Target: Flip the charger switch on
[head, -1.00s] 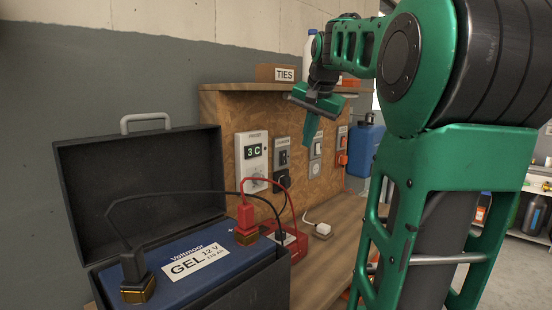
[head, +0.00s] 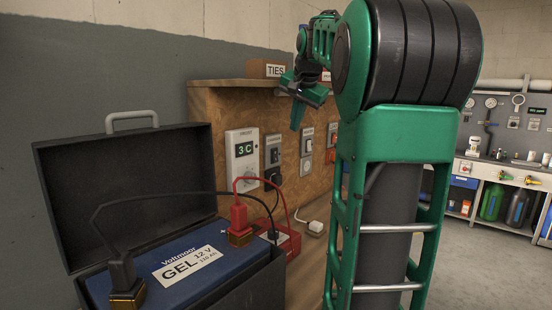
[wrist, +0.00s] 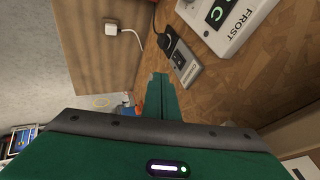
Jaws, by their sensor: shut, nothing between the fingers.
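My gripper (head: 297,120) is shut and empty, its green fingers pointing down in front of the wooden board. In the wrist view the fingers (wrist: 158,82) are together, apart from the wall fittings. A grey switch plate (head: 273,143) with a dark rocker switch is on the board, left of and below my fingers; a black plug (head: 271,178) sits in its lower part. The plate (wrist: 185,68) also shows beyond the fingertips in the wrist view. Its label and switch position are too small to read surely. A red box (head: 285,243), apparently the charger, is on the bench with cables to the battery (head: 160,285).
A white FROST thermostat (head: 242,158) is left of the switch plate. Two more plates (head: 306,141) (head: 332,138) are to its right, one with an orange plug. The open battery case (head: 130,185) stands in front at left. A white adapter (head: 316,227) lies on the bench.

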